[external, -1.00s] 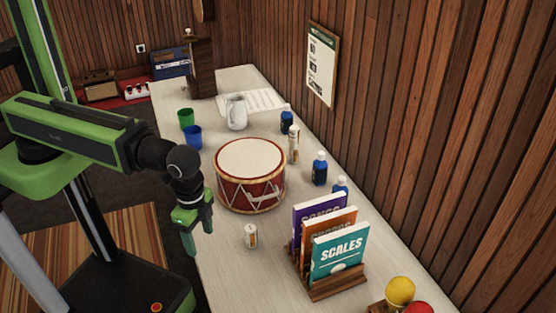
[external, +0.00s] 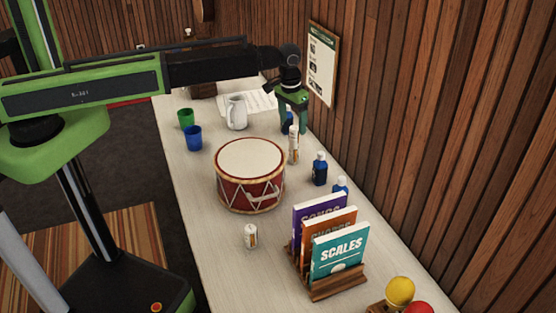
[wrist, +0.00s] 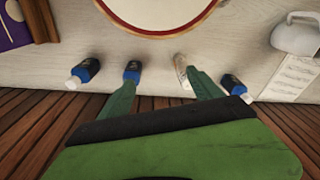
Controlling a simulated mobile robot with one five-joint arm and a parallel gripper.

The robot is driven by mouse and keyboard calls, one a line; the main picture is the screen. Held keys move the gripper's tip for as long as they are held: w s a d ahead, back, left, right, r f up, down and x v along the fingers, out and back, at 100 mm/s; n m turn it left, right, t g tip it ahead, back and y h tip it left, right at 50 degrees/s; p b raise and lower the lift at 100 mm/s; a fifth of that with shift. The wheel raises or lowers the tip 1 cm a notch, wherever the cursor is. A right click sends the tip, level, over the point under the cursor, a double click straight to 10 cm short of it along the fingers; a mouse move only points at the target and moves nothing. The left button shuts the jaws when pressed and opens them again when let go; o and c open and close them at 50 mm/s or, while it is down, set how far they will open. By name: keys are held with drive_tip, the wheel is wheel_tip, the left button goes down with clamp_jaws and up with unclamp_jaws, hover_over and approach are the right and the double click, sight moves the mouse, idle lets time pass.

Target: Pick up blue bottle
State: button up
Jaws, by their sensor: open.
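Three blue bottles with pale caps stand along the wall side of the counter. The nearest (external: 341,184) is partly behind the book rack, the middle one (external: 319,170) is in full view, and the far one (external: 288,116) is partly hidden by my gripper (external: 292,129). In the wrist view they are the left one (wrist: 88,69), the one by the left finger (wrist: 132,71) and the one right of the right finger (wrist: 233,85). My gripper (wrist: 160,84) is open and empty, above the counter's wall side. Its right finger overlaps a white tube-like container (wrist: 181,68) in the picture.
A book rack (external: 337,285) is nearer. The wooden wall (external: 430,130) closes the right side.

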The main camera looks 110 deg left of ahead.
drive_tip(key=s+a+r+n+p, duration=0.15)
drive_tip(key=s+a, duration=0.25)
drive_tip(key=a, duration=0.5)
drive_tip(key=s+a+r+n, duration=0.1)
drive_tip(key=s+a+n, duration=0.25)
drive_tip(key=a, duration=0.55)
hover_over(288, 107)
drive_tip(key=d, duration=0.1)
drive_tip(key=shift+n+y, duration=0.3)
drive_tip(key=f+b, duration=0.4)
drive_tip(key=a+f+b, duration=0.1)
drive_tip(key=f+b, duration=0.2)
drive_tip(key=b, duration=0.1)
drive_tip(key=f+b, duration=0.4)
drive_tip(key=shift+s+a+f, duration=0.25)
drive_tip(key=shift+s+f, duration=0.05)
drive_tip(key=shift+f, duration=0.05)
drive_tip(key=f+b, duration=0.2)
drive_tip(key=a+f+b, duration=0.1)
drive_tip(key=f+b, duration=0.2)
drive_tip(key=shift+f, duration=0.35)
drive_tip(key=shift+r, duration=0.2)
drive_tip(key=c, duration=1.6)
